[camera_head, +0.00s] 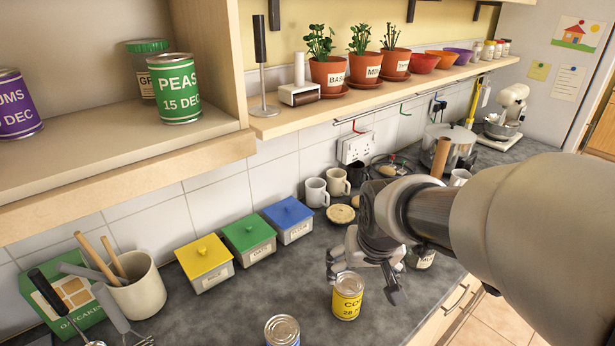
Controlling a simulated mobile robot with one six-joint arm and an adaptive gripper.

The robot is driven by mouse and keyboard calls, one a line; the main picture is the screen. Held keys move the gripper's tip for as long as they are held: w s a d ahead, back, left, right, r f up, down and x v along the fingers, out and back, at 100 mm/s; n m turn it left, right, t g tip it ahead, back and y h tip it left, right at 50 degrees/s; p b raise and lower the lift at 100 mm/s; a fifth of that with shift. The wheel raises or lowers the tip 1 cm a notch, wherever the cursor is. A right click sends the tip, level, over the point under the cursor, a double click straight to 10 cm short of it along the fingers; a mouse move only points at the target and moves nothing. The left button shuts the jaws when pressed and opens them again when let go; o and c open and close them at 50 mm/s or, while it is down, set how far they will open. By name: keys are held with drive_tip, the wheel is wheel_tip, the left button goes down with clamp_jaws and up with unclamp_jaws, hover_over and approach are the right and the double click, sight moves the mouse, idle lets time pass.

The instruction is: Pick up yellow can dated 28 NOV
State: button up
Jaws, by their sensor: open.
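A yellow can (347,296) with dark lettering stands upright on the dark worktop. Its label reads "CO…" and "28 N…"; the right part of the text is turned out of sight. My gripper (362,284) is open, with one finger to the left of the can and the other to its right. It is above and around the can's top as seen here; I cannot tell whether it touches the can. The can does not appear lifted.
Another can (282,331) stands at the bottom edge, left of the yellow can. Yellow (205,263), green (249,239) and blue (289,220) lidded boxes stand behind. A utensil pot (136,287) is at left. Some worktop between is clear.

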sight(349, 285)
drive_tip(key=b+x, duration=0.4)
drive_tip(key=x, duration=0.8)
drive_tip(key=shift+w+d, duration=0.1)
drive_tip(key=shift+w, duration=0.05)
drive_tip(key=shift+w+b+x, duration=0.15)
drive_tip(key=shift+b+x, duration=0.5)
drive_tip(key=shift+x, duration=0.8)
drive_tip(key=shift+w+b+x, duration=0.15)
drive_tip(key=shift+b+x, duration=0.5)
drive_tip(key=shift+x, duration=0.75)
drive_tip(key=shift+a+r, duration=0.15)
drive_tip(key=shift+a, duration=0.05)
drive_tip(key=shift+c, duration=0.3)
drive_tip(key=c, duration=1.5)
